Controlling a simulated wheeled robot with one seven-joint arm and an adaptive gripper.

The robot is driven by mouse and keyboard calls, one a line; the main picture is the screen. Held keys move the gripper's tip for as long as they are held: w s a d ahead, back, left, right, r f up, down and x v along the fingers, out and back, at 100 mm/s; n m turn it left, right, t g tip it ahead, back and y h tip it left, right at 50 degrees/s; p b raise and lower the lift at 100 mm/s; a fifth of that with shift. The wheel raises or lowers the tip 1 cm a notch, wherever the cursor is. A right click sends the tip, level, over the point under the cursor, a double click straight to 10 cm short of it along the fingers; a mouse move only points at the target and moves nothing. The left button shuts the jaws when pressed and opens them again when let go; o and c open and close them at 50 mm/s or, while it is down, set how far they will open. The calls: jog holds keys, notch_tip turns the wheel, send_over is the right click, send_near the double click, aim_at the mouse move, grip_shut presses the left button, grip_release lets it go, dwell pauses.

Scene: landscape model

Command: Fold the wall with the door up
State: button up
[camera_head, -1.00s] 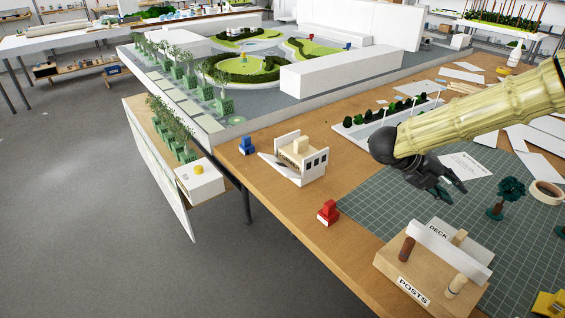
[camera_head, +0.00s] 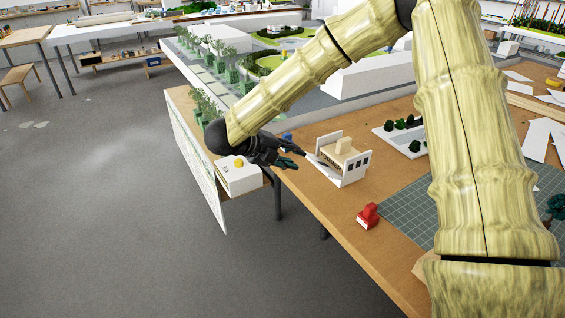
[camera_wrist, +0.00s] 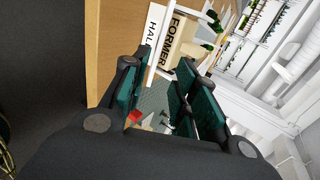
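A small white model house (camera_head: 355,170) stands on the wooden table, with small dark windows in its near right wall and a wooden block (camera_head: 343,145) inside. A white wall panel (camera_head: 318,168) slopes low at its left side; I cannot make out a door on it. My gripper (camera_head: 296,156) is just left of the house, its fingers pointing right towards it and apart from each other, with nothing held.
A blue piece (camera_head: 287,136) stands behind my gripper, partly hidden. A red piece (camera_head: 368,215) stands near the table's front edge. A white box with a yellow button (camera_head: 238,177) is below my wrist. The green cutting mat (camera_head: 405,215) is partly behind my arm.

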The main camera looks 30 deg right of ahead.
aim_at(313, 162)
jog(key=x, duration=1)
jog(key=shift+w+d+f, duration=0.1)
jog(key=shift+w+f, duration=0.1)
jog(key=shift+f, duration=0.05)
grip_shut()
